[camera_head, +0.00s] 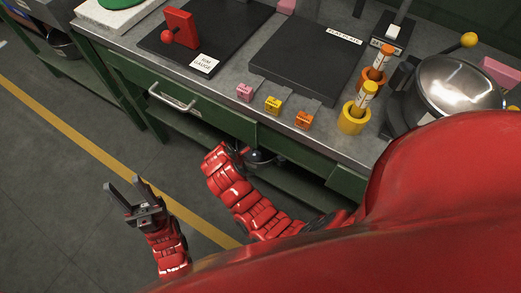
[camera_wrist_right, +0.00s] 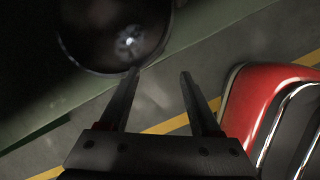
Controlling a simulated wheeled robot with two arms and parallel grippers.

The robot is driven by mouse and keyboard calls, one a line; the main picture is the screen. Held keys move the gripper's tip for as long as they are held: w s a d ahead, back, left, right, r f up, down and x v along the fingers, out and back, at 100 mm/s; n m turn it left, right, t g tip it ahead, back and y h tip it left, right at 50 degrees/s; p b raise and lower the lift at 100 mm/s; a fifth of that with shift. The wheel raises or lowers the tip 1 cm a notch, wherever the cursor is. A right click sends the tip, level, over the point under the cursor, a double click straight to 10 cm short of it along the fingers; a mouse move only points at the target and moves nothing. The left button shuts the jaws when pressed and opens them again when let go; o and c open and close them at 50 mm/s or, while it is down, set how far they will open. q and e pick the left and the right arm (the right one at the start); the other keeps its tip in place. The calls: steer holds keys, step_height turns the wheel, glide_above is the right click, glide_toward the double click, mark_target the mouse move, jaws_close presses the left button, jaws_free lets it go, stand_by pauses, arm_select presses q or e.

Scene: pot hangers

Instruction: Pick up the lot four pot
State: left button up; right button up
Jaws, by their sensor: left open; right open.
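A dark round pot (camera_head: 260,156) sits on the lower shelf under the bench, partly hidden by my right arm. In the right wrist view a dark round pot (camera_wrist_right: 90,35) fills the upper left, just beyond the left fingertip; I cannot tell whether they touch. My right gripper (camera_wrist_right: 160,72) is open, with nothing between its fingers. In the head view it is mostly hidden beside the shelf pot. My left gripper (camera_head: 124,186) is open and empty over the floor, away from the bench. No lot number is readable on any pot.
The bench top holds a shiny metal bowl-like vessel (camera_head: 455,84), a flat plate (camera_head: 308,62), a red rim gauge (camera_head: 181,30), small pink, yellow and orange blocks (camera_head: 273,106), and orange and yellow cylinders (camera_head: 354,119). The green drawer front (camera_head: 190,100) overhangs the shelf. Floor at left is clear.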

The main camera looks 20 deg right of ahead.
steer(key=d+f, duration=0.1)
steer(key=w+d+f, duration=0.1)
steer(key=f, duration=0.1)
steer(key=d+f+b, duration=0.1)
steer(key=d, duration=0.1)
steer(key=shift+w+f, duration=0.3)
steer(key=shift+w, duration=0.1)
jaws_close()
stand_by(1.2)
